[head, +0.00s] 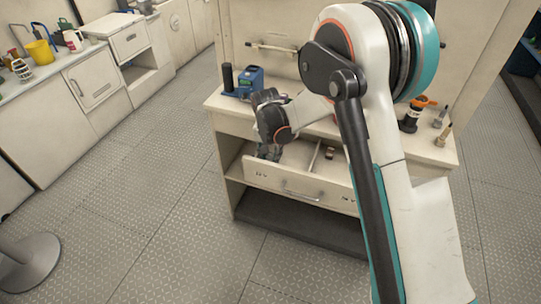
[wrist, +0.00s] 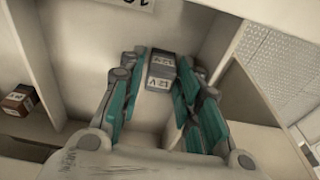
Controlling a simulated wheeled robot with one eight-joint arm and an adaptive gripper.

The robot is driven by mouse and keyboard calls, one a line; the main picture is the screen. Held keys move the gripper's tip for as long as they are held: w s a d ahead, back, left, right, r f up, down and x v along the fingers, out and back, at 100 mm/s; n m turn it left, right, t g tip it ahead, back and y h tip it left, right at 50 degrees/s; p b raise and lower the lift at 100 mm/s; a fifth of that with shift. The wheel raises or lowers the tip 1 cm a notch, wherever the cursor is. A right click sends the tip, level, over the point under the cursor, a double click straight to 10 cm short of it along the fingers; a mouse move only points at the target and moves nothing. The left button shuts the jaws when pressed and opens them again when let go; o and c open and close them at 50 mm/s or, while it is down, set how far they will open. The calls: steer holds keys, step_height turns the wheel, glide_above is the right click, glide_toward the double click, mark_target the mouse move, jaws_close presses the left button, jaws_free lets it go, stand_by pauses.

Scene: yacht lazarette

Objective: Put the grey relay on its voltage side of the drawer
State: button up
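The grey relay (wrist: 161,68) is a small dark grey block with white labels, seeming to read 12V upside down, in the wrist view. My gripper (wrist: 163,75) has its teal fingers close against both sides of it and appears shut on it. In the head view my gripper (head: 268,152) reaches down into the left compartment of the open drawer (head: 300,187). I cannot tell whether the relay touches the drawer floor. The drawer label (wrist: 127,2) is cut off in the wrist view; the front labels are too small to read in the head view.
A divider (wrist: 33,62) splits the drawer. A brown relay (wrist: 20,100) lies in the other compartment, also in the head view (head: 329,153). A blue device (head: 244,82) and an orange-topped tool (head: 415,112) stand on the bench top.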

step_height(320, 180, up, 11)
steer(key=s+p, duration=0.1)
steer(key=p, duration=0.2)
steer(key=shift+s+a+r, duration=0.2)
steer(key=shift+s+a, duration=0.1)
steer(key=shift+s, duration=0.05)
